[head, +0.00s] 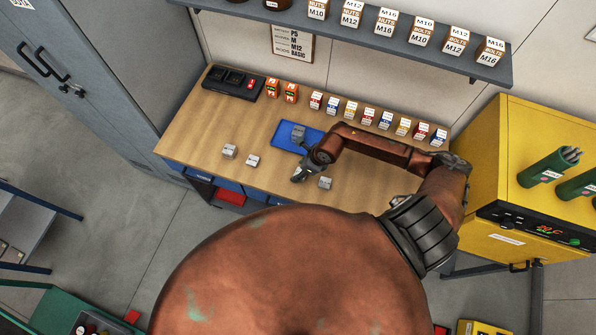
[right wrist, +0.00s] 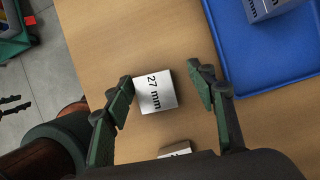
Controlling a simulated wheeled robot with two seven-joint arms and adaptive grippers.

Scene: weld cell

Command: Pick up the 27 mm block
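The 27 mm block (right wrist: 156,92) is a light grey cube with its size printed on top. It lies on the wooden workbench in the right wrist view. My right gripper (right wrist: 165,85) is open, with its green and dark fingers on either side of the block. The left finger is very close to the block; there is a clear gap on the right. Contact cannot be made out. In the head view my right gripper (head: 299,175) is low over the bench, and the 27 mm block seems hidden by it. My left gripper cannot be made out.
Another block (right wrist: 175,149) lies close by, partly hidden by my gripper. A blue tray (right wrist: 235,50) holds a larger grey block (right wrist: 268,8). Two more blocks (head: 230,151) (head: 252,160) lie left on the workbench (head: 195,135). Small labelled boxes (head: 350,108) line the back.

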